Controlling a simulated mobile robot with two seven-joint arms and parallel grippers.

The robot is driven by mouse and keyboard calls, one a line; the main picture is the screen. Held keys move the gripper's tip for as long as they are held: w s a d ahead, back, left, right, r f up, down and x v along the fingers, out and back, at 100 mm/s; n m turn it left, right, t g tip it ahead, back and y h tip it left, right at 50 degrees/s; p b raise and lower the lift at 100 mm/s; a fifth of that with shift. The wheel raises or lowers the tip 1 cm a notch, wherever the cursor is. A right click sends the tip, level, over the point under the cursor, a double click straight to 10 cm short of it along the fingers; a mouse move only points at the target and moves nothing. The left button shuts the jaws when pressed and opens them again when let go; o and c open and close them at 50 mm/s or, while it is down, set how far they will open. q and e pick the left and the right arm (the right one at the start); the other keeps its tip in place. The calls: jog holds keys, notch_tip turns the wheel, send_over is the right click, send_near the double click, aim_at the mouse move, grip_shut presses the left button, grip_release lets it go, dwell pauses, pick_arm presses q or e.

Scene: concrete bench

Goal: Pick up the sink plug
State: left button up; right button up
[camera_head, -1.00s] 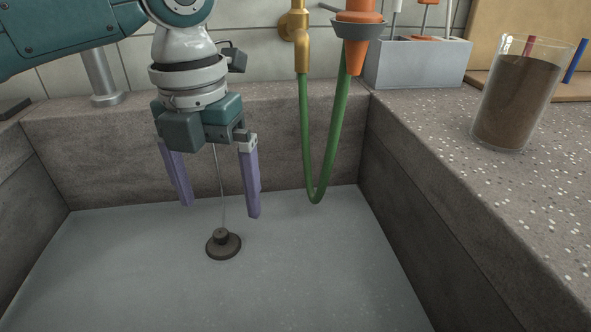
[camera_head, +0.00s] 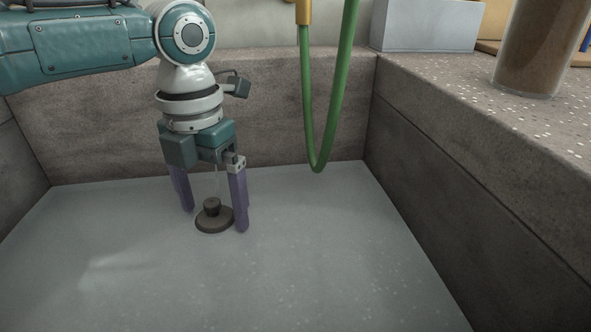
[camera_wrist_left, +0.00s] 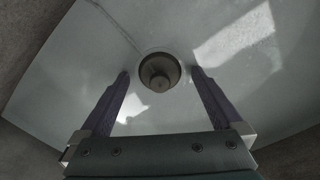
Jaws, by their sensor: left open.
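The sink plug (camera_head: 213,218) is a dark brown round disc with a small knob on top, on the pale floor of the sink. A thin chain or cord rises from near it between my gripper's fingers. My left gripper (camera_head: 212,218) points down over the plug, its two purple fingers apart on either side of it. In the left wrist view the plug (camera_wrist_left: 159,72) shows between and just beyond the open fingertips (camera_wrist_left: 160,73). Nothing is held. My right gripper is not in view.
Stone sink walls (camera_head: 440,160) surround the basin. A green hose (camera_head: 310,130) loops down from a brass fitting (camera_head: 304,12) right of my gripper. A glass of brown stuff (camera_head: 528,50) and a grey box (camera_head: 425,25) stand on the counter. The sink floor in front is clear.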

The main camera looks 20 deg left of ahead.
pick_arm(q)
jog(key=shift+c, duration=0.6)
jog(key=c, duration=1.2)
jog(key=shift+c, duration=0.2)
